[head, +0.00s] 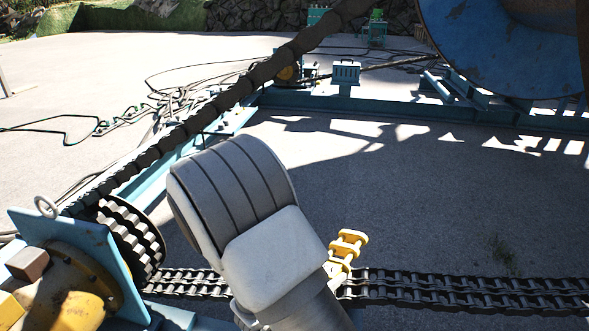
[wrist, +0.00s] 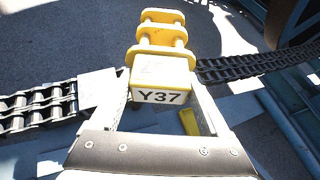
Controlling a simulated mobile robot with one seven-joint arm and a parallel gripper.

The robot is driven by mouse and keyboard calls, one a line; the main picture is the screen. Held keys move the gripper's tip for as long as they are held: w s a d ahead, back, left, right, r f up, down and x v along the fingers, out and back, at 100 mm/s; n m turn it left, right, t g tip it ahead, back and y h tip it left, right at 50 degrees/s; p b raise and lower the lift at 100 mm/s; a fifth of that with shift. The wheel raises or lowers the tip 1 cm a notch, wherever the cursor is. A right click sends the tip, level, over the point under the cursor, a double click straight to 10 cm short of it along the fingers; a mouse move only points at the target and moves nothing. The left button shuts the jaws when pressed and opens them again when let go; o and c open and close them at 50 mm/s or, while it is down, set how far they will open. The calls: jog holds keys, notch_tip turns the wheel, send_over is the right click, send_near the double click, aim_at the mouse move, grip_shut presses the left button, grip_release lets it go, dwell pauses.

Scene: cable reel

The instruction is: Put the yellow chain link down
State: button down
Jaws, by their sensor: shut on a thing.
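The yellow chain link (wrist: 162,52) is held between the two fingers of my gripper (wrist: 156,90) in the wrist view. Its block end, marked Y37, faces the camera, and its rounded plates and pins point away. My gripper is shut on this block end. In the head view the link (head: 347,247) shows just right of my arm's end, in front of or above the dark chain; I cannot tell whether it touches the chain. My arm hides most of the gripper there.
A dark roller chain (head: 470,291) runs across the front from a toothed sprocket (head: 131,238) at left. A blue steel frame (head: 420,112) and large blue reel (head: 510,40) stand behind. Cables (head: 170,95) lie at left. Bare ground (head: 430,190) is open in the middle.

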jog(key=w+d+r+m+g+h+p, duration=0.1)
jog(key=d+r+p, duration=0.2)
jog(key=r+p, duration=0.3)
jog(key=w+d+r+m+g+h+p, duration=0.1)
jog(key=d+r+p, duration=0.3)
jog(key=r+p, duration=0.2)
notch_tip(320, 180, up, 2)
jog(key=shift+r+p, duration=0.25)
jog(key=shift+p, duration=0.1)
